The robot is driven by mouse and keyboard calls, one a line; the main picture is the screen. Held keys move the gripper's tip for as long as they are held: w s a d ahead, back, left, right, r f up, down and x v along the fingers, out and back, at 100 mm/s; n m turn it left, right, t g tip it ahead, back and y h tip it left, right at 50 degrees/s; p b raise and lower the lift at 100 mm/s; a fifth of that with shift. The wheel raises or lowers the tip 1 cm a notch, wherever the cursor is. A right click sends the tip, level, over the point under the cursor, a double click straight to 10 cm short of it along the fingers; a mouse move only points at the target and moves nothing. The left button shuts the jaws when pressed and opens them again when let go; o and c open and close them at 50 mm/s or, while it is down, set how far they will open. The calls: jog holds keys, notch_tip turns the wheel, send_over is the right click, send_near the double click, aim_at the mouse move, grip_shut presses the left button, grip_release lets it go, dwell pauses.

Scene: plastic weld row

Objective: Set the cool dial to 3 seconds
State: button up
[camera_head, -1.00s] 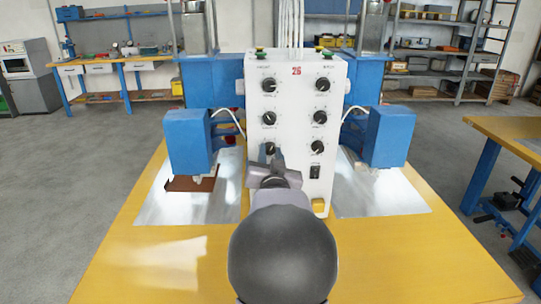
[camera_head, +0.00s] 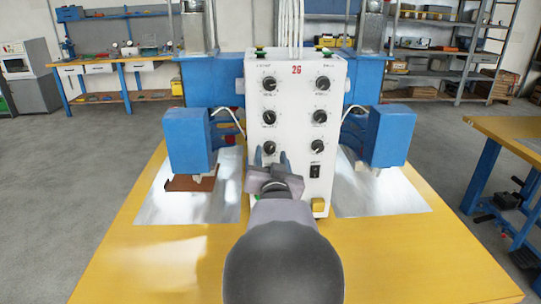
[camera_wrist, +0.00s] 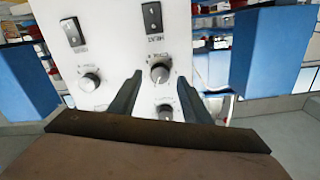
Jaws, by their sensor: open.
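The white control panel (camera_head: 295,130) stands upright with two columns of black dials; their small labels are unreadable, so I cannot tell which is the cool dial. My gripper (camera_head: 271,158) is open and empty in front of the panel's lower left dial (camera_head: 269,148). In the wrist view, my gripper (camera_wrist: 160,85) has its two dark fingers apart, with a dial (camera_wrist: 160,73) showing between their tips. I see no finger touching it. Another dial (camera_wrist: 89,82) lies to the left and one (camera_wrist: 165,111) lies below. The dial's exact setting is too small to read.
A black rocker switch (camera_head: 315,171) and a yellow button (camera_head: 319,205) sit low on the panel. Blue weld heads (camera_head: 188,141) and (camera_head: 390,137) flank it above metal sheets. A brown piece (camera_head: 190,184) lies under the left head. The yellow table front is clear.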

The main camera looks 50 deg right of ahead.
jog(key=shift+v, duration=2.55)
